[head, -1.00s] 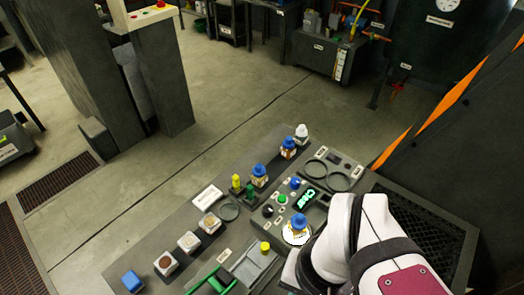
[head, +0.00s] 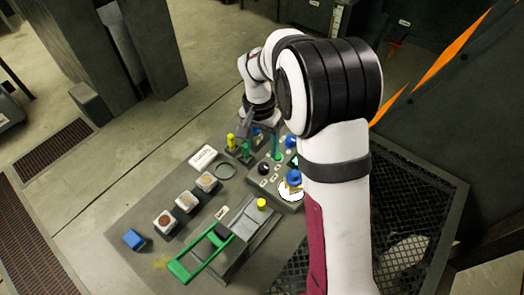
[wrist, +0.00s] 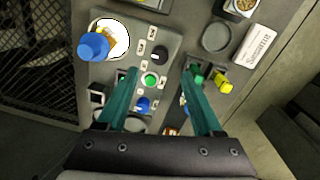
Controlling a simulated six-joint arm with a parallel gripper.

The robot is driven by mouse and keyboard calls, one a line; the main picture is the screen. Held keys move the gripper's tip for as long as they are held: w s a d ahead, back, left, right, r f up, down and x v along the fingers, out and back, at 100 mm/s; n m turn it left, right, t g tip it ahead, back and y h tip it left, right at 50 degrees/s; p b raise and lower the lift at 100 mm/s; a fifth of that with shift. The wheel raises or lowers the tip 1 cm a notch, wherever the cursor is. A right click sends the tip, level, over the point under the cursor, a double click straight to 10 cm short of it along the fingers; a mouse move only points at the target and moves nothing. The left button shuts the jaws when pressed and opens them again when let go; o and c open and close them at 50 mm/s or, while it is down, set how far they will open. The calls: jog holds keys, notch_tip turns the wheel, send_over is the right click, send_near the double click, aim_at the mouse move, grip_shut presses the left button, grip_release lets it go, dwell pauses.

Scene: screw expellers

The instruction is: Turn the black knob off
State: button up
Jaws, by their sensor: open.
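The black knob (wrist: 157,56) is on the grey control panel (wrist: 172,42) in the wrist view, with a pale mark on it and small labels to its left. It also shows in the head view (head: 264,168). My gripper (wrist: 160,69) is open, pointing down over the panel, with its two teal fingers apart. The knob appears just beyond the fingertips, between their lines, and nothing is held. A green button (wrist: 151,80) and a blue button (wrist: 142,104) show between the fingers. The height of the fingertips above the panel is unclear.
A blue-capped bottle (wrist: 93,46) stands on a white disc left of the knob. Green (wrist: 197,75) and yellow (wrist: 223,82) pieces stand close to the right finger. A round dish (wrist: 216,36) and a white labelled box (wrist: 257,45) are further right. A green-handled device (head: 200,255) is at the front.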

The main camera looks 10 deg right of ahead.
aim_at(263, 166)
notch_tip(263, 166, down, 8)
jog(key=shift+s+d+r, duration=0.1)
jog(key=shift+d, duration=0.05)
grip_shut()
dwell(0.3)
